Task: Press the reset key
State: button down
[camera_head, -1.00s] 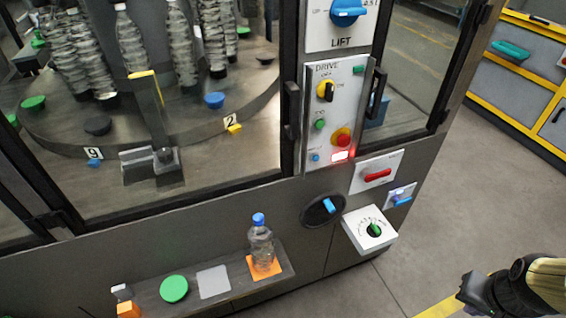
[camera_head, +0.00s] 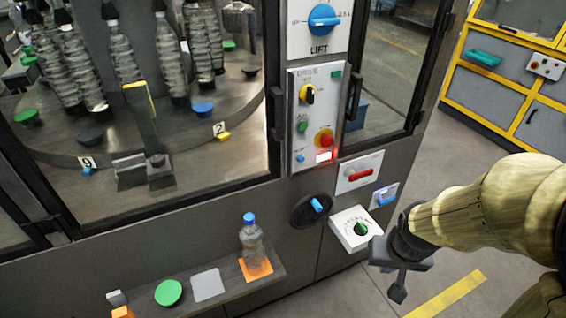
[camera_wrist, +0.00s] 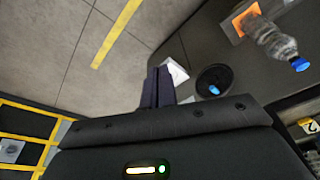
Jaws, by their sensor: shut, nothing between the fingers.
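The DRIVE panel (camera_head: 316,118) is on the front of the machine. It carries a black-and-yellow rotary switch (camera_head: 307,94), a green button (camera_head: 303,126), a red button on a yellow base (camera_head: 325,139), a small blue button (camera_head: 300,158) and a glowing red-white lamp (camera_head: 324,157). The small labels are too blurred to read, so I cannot tell by lettering which one is the reset key. My gripper (camera_head: 397,290) is shut and empty, low and right of the panel and apart from the machine. Its closed fingers (camera_wrist: 157,88) also show in the wrist view.
Below the panel are a red handle (camera_head: 360,175), a blue latch (camera_head: 385,196), a black dial with a blue grip (camera_head: 312,210) and a protruding white box with a green knob (camera_head: 357,229). A bottle (camera_head: 254,248) stands on the shelf. The floor at right is clear.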

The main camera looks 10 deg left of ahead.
jog(key=shift+a, duration=0.15)
jog(key=w+a+f+t+h+p, duration=0.1)
jog(key=w+a+f+t+p, duration=0.2)
jog(key=w, duration=0.5)
jog(key=w+a+f+t+h+p, duration=0.1)
jog(key=w+a+f+t+p, duration=0.15)
jog(key=w+a, duration=0.4)
jog(key=w+a+r+n+t+p, duration=0.3)
jog(key=w+a+r+t, duration=0.1)
jog(key=w+a+t, duration=0.2)
jog(key=shift+w+r+n, duration=0.3)
jog(key=shift+w+n, duration=0.1)
jog(key=shift+w, duration=0.15)
